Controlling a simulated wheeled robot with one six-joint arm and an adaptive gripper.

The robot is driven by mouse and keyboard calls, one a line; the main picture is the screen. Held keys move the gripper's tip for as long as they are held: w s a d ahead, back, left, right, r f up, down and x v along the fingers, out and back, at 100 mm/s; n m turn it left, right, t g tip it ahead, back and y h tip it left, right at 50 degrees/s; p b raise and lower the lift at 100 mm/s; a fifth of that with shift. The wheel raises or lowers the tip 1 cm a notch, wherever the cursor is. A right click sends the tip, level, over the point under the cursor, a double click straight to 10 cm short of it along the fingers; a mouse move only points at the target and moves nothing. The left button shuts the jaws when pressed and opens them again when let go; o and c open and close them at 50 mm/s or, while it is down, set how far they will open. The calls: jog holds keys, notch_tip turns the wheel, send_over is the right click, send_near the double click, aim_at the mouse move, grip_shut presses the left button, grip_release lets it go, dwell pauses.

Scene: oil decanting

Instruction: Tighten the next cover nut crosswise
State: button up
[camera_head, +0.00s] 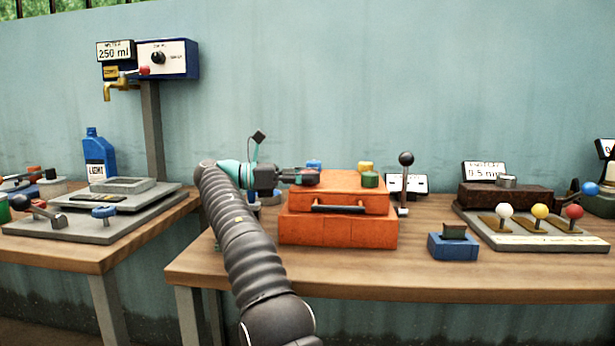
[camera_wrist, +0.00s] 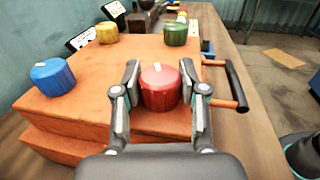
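The orange box cover carries several knob-like nuts, one near each corner. The red nut (camera_wrist: 160,88) stands between the fingers of my gripper (camera_wrist: 160,72), with a finger on each side and narrow gaps visible. The blue nut (camera_wrist: 52,77) is at the left, the yellow nut (camera_wrist: 107,33) at the far left corner and the green nut (camera_wrist: 175,33) at the far right. In the head view my gripper (camera_head: 302,177) is low over the cover's left end, largely hiding the red nut. The cover (camera_head: 345,184) lies on the orange box body (camera_head: 338,231).
A black handle (camera_head: 338,209) juts from the box front. A lever with a black knob (camera_head: 405,172) stands just right of it. A blue block holder (camera_head: 453,242) and a panel with white, yellow and red knobs (camera_head: 530,242) are further right. The bench front (camera_head: 400,285) is clear.

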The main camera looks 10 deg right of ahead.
jog(key=o, duration=0.4)
jog(key=shift+r+n+t, duration=0.1)
jog(key=shift+n+t, duration=0.6)
jog(key=shift+t, duration=0.4)
